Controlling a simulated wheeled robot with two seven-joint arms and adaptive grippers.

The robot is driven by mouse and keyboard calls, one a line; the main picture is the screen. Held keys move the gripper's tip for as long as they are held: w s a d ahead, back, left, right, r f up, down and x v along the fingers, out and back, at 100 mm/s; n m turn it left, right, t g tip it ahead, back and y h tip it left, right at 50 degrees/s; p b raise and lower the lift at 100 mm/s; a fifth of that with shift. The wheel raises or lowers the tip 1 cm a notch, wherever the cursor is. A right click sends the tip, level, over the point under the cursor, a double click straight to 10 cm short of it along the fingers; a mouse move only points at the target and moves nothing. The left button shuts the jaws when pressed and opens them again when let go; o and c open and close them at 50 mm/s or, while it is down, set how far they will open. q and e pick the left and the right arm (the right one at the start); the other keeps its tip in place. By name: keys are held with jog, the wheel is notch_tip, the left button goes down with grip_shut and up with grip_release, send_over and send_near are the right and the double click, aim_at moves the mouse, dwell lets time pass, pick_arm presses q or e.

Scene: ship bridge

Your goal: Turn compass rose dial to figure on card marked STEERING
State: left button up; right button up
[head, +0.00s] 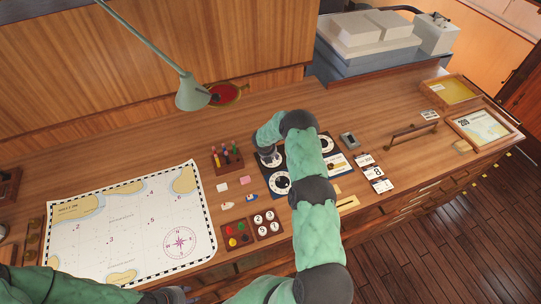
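A dark panel (268,186) with several round white dials lies on the desk, partly hidden by my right arm. One dial (279,184) shows at its lower left and another (337,160) at its right; I cannot tell which bears the compass rose. My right gripper (268,157) points down at the panel's upper left, over or on a dial there. Its fingers are too small to tell open from shut. Small white cards (364,160) lie right of the panel, with others (382,186) nearer the front; their words are unreadable.
A chart (130,222) with a printed compass rose covers the left desk. A pen holder (228,160), a tray of coloured pieces (237,234) and a tray of numbered discs (265,222) stand left of the panel. A green lamp (193,92) hangs above. A rail (411,130) stands right.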

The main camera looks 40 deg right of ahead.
grip_shut()
jog(key=shift+f+m+b, duration=0.2)
jog(key=shift+m+b, duration=0.1)
jog(key=shift+b, duration=1)
jog(key=shift+r, duration=0.1)
grip_release()
jog(key=shift+r, duration=0.1)
